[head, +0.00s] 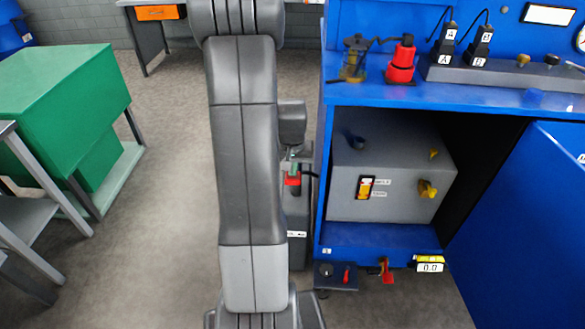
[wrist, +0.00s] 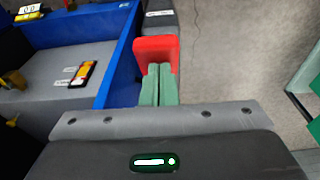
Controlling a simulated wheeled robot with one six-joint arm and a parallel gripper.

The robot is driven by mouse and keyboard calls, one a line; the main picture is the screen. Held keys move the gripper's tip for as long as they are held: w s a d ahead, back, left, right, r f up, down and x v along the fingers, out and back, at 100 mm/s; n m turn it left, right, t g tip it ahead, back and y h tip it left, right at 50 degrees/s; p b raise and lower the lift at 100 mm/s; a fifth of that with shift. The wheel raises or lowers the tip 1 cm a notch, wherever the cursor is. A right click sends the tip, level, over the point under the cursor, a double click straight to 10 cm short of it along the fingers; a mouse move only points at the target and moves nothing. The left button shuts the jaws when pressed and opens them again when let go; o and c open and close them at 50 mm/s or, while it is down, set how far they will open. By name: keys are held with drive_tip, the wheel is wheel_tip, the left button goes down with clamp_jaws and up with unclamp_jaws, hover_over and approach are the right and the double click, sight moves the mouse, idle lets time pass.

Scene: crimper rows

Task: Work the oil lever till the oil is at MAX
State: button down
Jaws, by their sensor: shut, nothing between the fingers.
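My gripper (head: 292,168) is shut and empty beside the left side of the blue cabinet; its two green fingers (wrist: 157,70) lie together in the wrist view. A red lever-like handle (head: 293,182) is just below the fingertips, and it shows as a red pad (wrist: 155,48) behind them in the wrist view. I cannot tell if they touch. A grey tank (head: 345,205) stands inside the open cabinet. Its small gauge (head: 366,188), also in the wrist view (wrist: 83,74), is amber and red between two labels. The labels and exact oil level are too small to read.
The blue cabinet (head: 322,160) has its door (head: 520,220) open to the right. A small panel with a red switch (head: 346,274) and a yellow counter (head: 429,264) sit at its foot. A green machine (head: 60,110) stands left. The floor between is clear.

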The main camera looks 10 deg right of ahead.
sight(292, 182)
drive_tip(key=f+b, duration=0.1)
drive_tip(key=b, duration=0.2)
drive_tip(key=s+f+t+b, duration=0.1)
drive_tip(key=f+b, duration=0.1)
drive_tip(key=b, duration=0.1)
drive_tip(key=s+f+t+b, duration=0.1)
drive_tip(key=f+b, duration=0.1)
drive_tip(key=shift+a+f+h+b, duration=0.1)
drive_tip(key=shift+a+h+b, duration=0.2)
drive_tip(key=shift+b, duration=0.1)
wheel_tip(292, 182, down, 12)
drive_tip(key=t+b, duration=0.2)
drive_tip(key=b, duration=1.6)
drive_tip(key=shift+s+f+h, duration=0.15)
drive_tip(key=shift+s+h, duration=0.15)
drive_tip(key=shift+s+f, duration=0.1)
drive_tip(key=shift+f, duration=0.05)
